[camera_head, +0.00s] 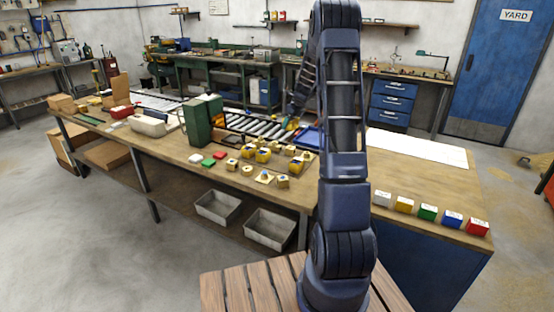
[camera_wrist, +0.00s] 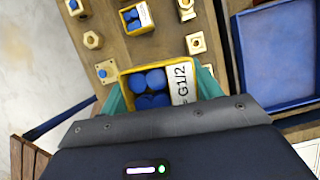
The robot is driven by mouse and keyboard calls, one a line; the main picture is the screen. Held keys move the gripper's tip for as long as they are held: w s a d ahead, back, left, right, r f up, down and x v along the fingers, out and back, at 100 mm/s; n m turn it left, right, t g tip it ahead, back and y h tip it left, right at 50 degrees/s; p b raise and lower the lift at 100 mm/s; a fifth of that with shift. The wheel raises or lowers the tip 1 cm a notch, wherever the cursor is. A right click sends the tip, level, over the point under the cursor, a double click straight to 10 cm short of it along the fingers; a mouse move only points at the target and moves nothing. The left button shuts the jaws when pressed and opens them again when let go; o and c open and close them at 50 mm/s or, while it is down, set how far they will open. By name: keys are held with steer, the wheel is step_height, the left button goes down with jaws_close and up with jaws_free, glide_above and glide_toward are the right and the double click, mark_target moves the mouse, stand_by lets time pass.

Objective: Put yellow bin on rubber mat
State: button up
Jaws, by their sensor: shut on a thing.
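A yellow bin (camera_wrist: 152,68) holds several blue round pieces and has a white label reading G1/2. My gripper (camera_wrist: 163,90) is shut on it in the wrist view, with a teal finger on each side. In the head view my arm hides part of this area, and the held bin shows only as a small yellow patch (camera_head: 292,124) near the roller strip. A similar yellow bin (camera_wrist: 137,18) with blue pieces stands on the bench nearby. I cannot identify the rubber mat with certainty.
Brass fittings (camera_head: 264,177) stand in loose rows on the wooden bench. A blue tray (camera_wrist: 277,55) lies right of the held bin. A green box (camera_head: 198,120) stands further left. A white sheet (camera_head: 418,147) and several coloured blocks (camera_head: 428,212) lie on the right side.

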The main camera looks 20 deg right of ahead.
steer(key=n, duration=0.1)
glide_above(276, 163)
steer(key=s+d, duration=0.1)
steer(key=f, duration=0.1)
step_height(276, 163, down, 20)
steer(key=shift+r, duration=0.25)
steer(key=shift+f, duration=0.1)
steer(key=o, duration=1)
